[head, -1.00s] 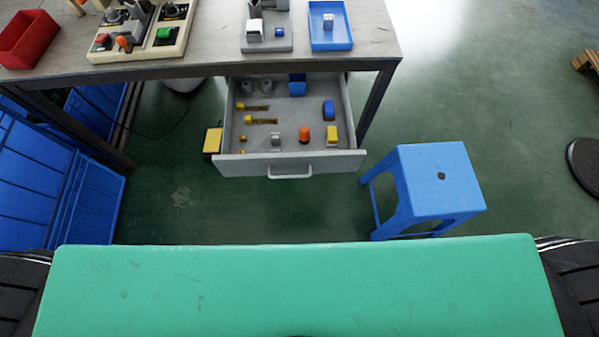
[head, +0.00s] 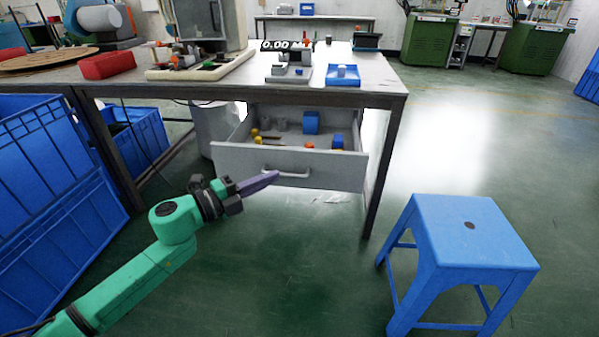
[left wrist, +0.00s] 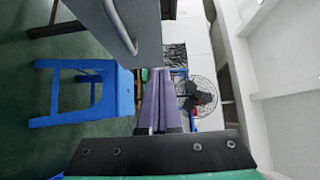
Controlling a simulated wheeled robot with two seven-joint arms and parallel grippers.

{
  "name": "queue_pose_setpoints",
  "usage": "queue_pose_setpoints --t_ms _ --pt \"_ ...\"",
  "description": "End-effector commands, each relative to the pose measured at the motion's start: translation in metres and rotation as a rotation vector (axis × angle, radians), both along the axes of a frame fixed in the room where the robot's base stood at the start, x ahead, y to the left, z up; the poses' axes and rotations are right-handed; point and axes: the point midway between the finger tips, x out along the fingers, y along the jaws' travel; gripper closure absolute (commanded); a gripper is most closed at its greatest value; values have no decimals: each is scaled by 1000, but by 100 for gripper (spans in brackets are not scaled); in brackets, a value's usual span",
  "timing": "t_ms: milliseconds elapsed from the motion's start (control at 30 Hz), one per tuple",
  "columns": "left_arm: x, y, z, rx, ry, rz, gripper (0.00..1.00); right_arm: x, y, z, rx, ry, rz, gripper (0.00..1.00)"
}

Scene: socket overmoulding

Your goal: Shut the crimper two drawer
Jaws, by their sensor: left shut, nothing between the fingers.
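The grey drawer (head: 235,164) under the workbench stands pulled open in the head view, with small yellow, blue and orange parts inside. Its handle (head: 290,174) is a light bar on the front panel. My left gripper (head: 276,175) is shut and empty, its purple fingers pointing at the drawer front near the left end of the handle. I cannot tell whether they touch it. In the left wrist view the shut fingers (left wrist: 160,85) lie beside the drawer front (left wrist: 145,60) and its handle (left wrist: 122,28). My right gripper is not in view.
A blue stool (head: 465,225) stands on the floor right of the drawer. Large blue crates (head: 50,175) stand at the left. The bench top (head: 225,88) carries a red bin (head: 107,66), a blue tray (head: 343,75) and fixtures. The floor before the drawer is otherwise clear.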

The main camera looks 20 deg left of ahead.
Motion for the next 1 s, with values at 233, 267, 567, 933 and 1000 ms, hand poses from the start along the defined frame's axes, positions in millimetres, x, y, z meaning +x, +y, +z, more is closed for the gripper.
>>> queue_pose_setpoints --t_ms 233,267,567,933,1000 --pt "42 -23 1 0 -4 3 100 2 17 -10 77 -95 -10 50" --pt "46 -25 1 -2 -3 4 100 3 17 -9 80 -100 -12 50" --pt "90 -25 -1 -3 1 7 100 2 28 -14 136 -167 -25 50" --pt "98 -24 -1 -3 3 4 100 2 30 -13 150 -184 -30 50" --pt "98 -24 -1 -3 3 4 100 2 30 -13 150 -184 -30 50"
